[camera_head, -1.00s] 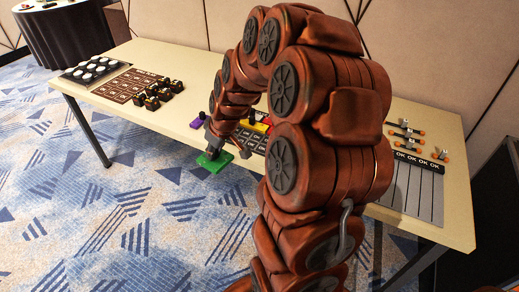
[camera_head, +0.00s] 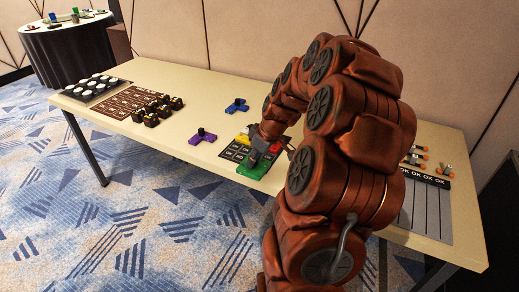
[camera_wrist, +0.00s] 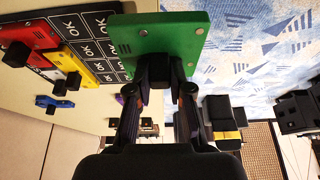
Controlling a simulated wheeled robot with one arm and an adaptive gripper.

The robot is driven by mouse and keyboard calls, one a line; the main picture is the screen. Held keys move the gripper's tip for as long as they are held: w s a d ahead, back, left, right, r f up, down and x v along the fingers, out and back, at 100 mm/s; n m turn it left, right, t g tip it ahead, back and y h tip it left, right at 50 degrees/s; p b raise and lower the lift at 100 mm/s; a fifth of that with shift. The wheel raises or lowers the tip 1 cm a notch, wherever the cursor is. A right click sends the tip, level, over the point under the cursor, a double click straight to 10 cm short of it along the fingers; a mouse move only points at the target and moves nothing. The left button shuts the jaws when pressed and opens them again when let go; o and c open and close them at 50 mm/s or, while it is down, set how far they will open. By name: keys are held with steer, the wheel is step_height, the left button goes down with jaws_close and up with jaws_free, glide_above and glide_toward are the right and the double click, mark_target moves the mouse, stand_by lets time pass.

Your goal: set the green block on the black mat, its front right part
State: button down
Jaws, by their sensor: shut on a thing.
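The green block (camera_head: 254,169) is a flat plate with a dark knob. My gripper (camera_head: 264,150) is shut on this knob. In the wrist view the green block (camera_wrist: 165,32) hangs from the fingertips (camera_wrist: 160,72), with floor showing on its right. The black mat (camera_head: 233,151) has cells marked OK and also shows in the wrist view (camera_wrist: 92,40). The green block overlaps the mat's front right part in the picture; I cannot tell whether it touches. A yellow block (camera_wrist: 67,65) and a red block (camera_wrist: 28,42) sit on the mat. My arm hides the mat's right side in the head view.
A purple block (camera_head: 203,136) and a blue block (camera_head: 237,105) lie on the table left of and behind the mat. A grey board (camera_head: 426,207) lies at the right. The table's front edge is close.

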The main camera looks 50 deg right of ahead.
steer(key=w+d, duration=0.2)
steer(key=w+d+p, duration=0.1)
steer(key=d, duration=0.2)
steer(key=w+d+f, duration=0.1)
steer(key=w+d, duration=0.1)
steer(key=d, duration=0.1)
steer(key=shift+w+d, duration=0.1)
steer(key=shift+w, duration=0.25)
steer(key=shift+d+f, duration=0.1)
steer(key=shift+d, duration=0.05)
steer(key=shift+f+p, duration=0.6)
steer(key=shift+f, duration=1.05)
steer(key=shift+f, duration=0.15)
steer(key=c, duration=1.1)
jaws_free()
steer(key=shift+o, duration=0.2)
